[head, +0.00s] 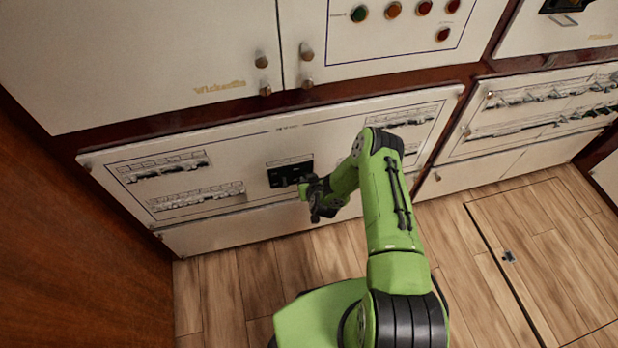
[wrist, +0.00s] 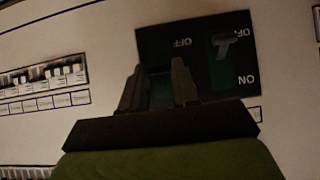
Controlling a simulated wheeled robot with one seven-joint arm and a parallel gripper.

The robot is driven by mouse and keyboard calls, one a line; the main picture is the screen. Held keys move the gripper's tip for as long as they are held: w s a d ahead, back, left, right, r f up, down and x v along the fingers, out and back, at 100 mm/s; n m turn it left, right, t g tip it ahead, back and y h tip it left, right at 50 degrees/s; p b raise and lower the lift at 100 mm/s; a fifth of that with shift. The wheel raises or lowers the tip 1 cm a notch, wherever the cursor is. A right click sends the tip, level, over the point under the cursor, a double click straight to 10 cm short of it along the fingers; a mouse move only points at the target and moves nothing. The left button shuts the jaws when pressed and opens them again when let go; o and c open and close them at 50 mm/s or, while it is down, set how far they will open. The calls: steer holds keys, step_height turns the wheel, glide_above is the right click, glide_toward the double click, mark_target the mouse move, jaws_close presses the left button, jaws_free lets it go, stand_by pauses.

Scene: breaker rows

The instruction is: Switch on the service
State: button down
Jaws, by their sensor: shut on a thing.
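A dark switch block (head: 289,172) is set in the middle of the low cream breaker panel (head: 262,150). The right-hand switch lever (wrist: 226,45) in that view is uncovered and lies near the upper OFF lettering. My gripper (head: 308,190) reaches the block; its two fingers (wrist: 157,82) stand over the left-hand switch. They are shut on that switch's lever, which is mostly hidden between them, so its position cannot be told.
Rows of small breakers (head: 165,165) flank the block, with another row (wrist: 42,85) in the wrist view. A similar panel (head: 540,105) stands to the right. Upper cabinets with knobs (head: 306,52) and round coloured buttons (head: 393,10) hang above. The wooden floor (head: 235,285) in front is clear.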

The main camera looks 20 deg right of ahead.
steer(key=shift+w+r+g, duration=0.25)
steer(key=shift+r+g, duration=0.15)
steer(key=shift+g, duration=0.5)
steer(key=shift+w+r+g, duration=0.25)
steer(key=shift+r+g, duration=0.1)
steer(key=shift+g, duration=0.55)
steer(key=shift+w+r+g, duration=0.25)
steer(key=shift+r+g, duration=0.15)
steer(key=shift+g, duration=0.5)
steer(key=c, duration=0.8)
jaws_free()
steer(key=shift+c, duration=0.2)
steer(key=shift+r, duration=0.15)
